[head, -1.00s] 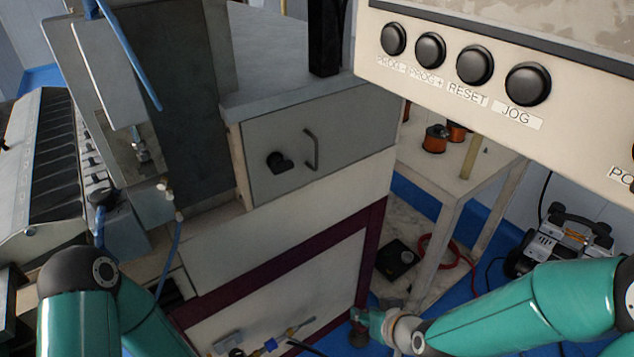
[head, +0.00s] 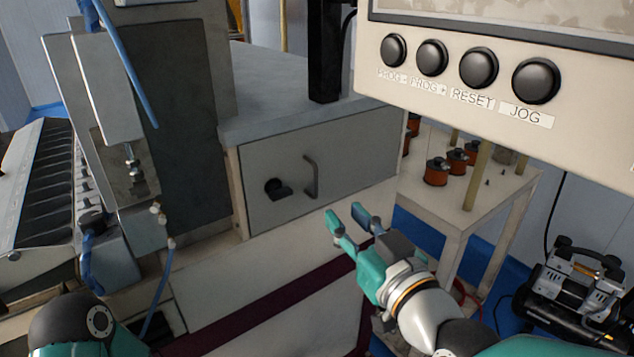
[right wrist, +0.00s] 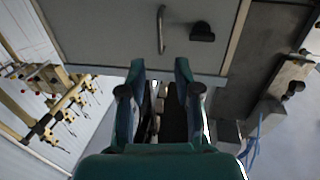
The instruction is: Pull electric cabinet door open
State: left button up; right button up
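The electric cabinet door (head: 345,150) is a grey panel, shut flush in the front of the machine. It has a thin vertical handle (head: 312,177) and a black knob (head: 278,188) left of it. My right gripper (head: 346,222) is open and empty, below and to the right of the handle, apart from it. In the right wrist view, the open fingers (right wrist: 160,72) point toward the door, with the handle (right wrist: 161,30) just beyond them. Only a dark joint of my left arm shows at the lower left of the head view; the left gripper is out of view.
A control panel (head: 480,85) with black buttons overhangs at the upper right. A white table (head: 460,205) with copper spools stands right of the cabinet. A compressor (head: 575,285) sits on the floor at the right. The space before the door is clear.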

aim_at(317, 184)
jog(key=p+x, duration=0.1)
jog(key=x, duration=1)
jog(key=shift+w+a+f, duration=0.1)
jog(key=shift+w+a, duration=0.05)
jog(key=shift+w, duration=0.15)
grip_shut()
